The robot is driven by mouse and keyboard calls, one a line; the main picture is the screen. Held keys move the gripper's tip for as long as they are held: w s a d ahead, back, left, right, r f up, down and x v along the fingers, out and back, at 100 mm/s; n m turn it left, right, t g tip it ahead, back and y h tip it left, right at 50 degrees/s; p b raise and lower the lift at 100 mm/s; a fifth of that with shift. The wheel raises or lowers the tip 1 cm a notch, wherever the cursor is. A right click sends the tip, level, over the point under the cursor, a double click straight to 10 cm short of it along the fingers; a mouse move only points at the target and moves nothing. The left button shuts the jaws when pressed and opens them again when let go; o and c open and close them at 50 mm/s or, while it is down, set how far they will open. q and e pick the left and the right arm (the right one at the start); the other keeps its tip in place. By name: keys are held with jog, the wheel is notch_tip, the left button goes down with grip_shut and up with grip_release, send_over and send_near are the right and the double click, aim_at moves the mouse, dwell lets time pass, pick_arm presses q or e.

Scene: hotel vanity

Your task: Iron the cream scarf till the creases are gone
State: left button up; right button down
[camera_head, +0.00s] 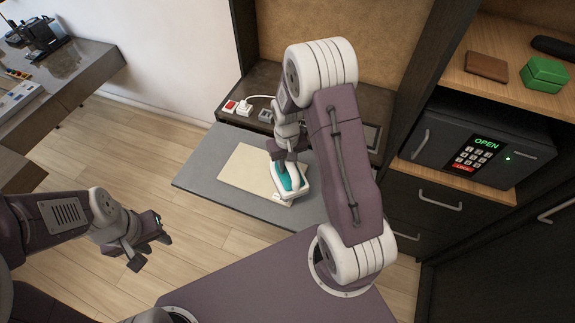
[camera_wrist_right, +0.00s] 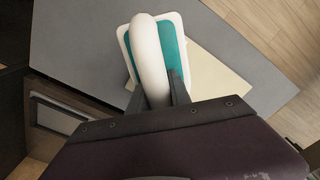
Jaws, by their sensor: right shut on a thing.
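The cream scarf (camera_head: 243,168) lies flat on a grey board in the head view; part of it also shows in the right wrist view (camera_wrist_right: 219,82). I cannot make out creases at this size. A white and teal iron (camera_head: 290,182) sits over the scarf's right part, its far side hidden by my arm. My right gripper (camera_head: 287,160) is shut on the iron's white handle (camera_wrist_right: 151,60). Whether the iron's sole touches the scarf is hidden. My left gripper (camera_head: 160,240) hangs over the floor at lower left, empty, with its fingers apart.
The grey board (camera_head: 205,165) extends from the vanity. Behind it are a red switch (camera_head: 230,106) and white plugs with a cord. A black safe (camera_head: 475,145) reading OPEN stands right, below a shelf with a green box (camera_head: 545,74) and brown wallet (camera_head: 487,66).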

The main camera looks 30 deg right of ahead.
jog(key=shift+w+a+r+p, duration=0.1)
jog(key=shift+r+p, duration=0.55)
jog(key=shift+r, duration=0.45)
